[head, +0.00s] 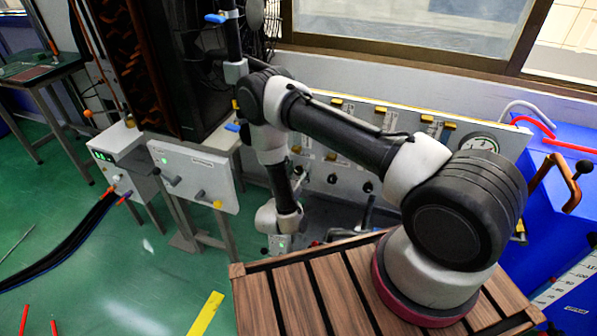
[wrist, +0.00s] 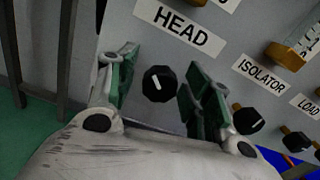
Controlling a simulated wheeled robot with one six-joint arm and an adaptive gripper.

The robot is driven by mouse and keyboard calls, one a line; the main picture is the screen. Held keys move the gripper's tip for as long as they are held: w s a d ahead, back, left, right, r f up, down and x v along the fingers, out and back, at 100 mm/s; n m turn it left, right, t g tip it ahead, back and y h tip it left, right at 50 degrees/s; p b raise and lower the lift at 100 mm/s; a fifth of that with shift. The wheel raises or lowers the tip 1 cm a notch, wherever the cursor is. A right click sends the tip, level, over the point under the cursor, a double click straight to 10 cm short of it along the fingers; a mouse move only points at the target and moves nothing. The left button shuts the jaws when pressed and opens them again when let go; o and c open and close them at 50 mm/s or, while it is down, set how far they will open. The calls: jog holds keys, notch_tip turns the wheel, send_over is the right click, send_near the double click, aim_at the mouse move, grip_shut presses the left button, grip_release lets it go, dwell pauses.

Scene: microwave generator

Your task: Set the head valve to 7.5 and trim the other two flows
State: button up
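The black HEAD knob (wrist: 159,84) with a white pointer line sits below the label HEAD (wrist: 180,25) in the wrist view. The line leans a little left of upright. My gripper (wrist: 158,88) is open, with one green-padded finger on each side of this knob. Small gaps seem to show between pads and knob; contact cannot be told. The ISOLATOR knob (wrist: 248,120) and the LOAD knob (wrist: 296,141) are to the right, outside the fingers. In the head view the valve panel (head: 435,130) stands behind my arm, and my fingers are hidden there.
Yellow-brown fittings (wrist: 285,57) sit on the panel above the ISOLATOR label. A round gauge (head: 478,146) is at the panel's right end, beside a blue tank (head: 570,180). A grey control box (head: 193,176) stands left of my arm.

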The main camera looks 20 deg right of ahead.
jog(key=v, duration=1.2)
dwell(0.3)
